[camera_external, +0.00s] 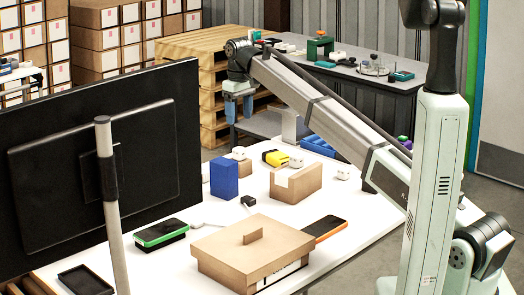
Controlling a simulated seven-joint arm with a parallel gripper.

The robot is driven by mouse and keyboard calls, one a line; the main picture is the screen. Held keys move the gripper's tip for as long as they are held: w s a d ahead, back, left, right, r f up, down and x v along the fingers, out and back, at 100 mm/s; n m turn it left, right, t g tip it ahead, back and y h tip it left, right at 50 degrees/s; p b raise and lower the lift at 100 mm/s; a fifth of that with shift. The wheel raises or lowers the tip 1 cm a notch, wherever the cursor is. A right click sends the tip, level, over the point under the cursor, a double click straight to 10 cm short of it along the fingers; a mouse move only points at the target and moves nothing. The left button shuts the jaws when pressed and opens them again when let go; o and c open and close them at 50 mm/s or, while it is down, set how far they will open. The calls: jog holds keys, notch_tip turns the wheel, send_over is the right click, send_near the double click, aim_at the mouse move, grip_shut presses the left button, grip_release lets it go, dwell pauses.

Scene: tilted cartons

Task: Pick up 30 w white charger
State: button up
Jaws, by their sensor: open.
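Several small white charger-like blocks are in view, and I cannot read which is the 30 W one. One white block (239,153) is at a small brown box behind the blue box. Another white block (296,162) is on top of the tilted brown carton (297,185). A third white block (343,172) is to the right of that carton. My gripper (239,118), with blue fingers, points down above the far left part of the white table (210,213). It is open and empty, apart from all the blocks.
A blue box (224,179) and a yellow item (275,158) stand near the blocks. A lidded brown box (255,252), an orange-edged phone (325,227), a green-edged device (161,233) and a black block (249,201) lie nearer. A large monitor (60,160) blocks the left.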

dwell(0.7)
jog(key=w+d+m, duration=0.1)
jog(key=w+d, duration=0.4)
jog(key=d, duration=0.5)
jog(key=m, duration=1.7)
send_over(342, 168)
notch_tip(342, 168, down, 4)
jog(key=shift+f, duration=6.65)
jog(key=shift+c, duration=0.3)
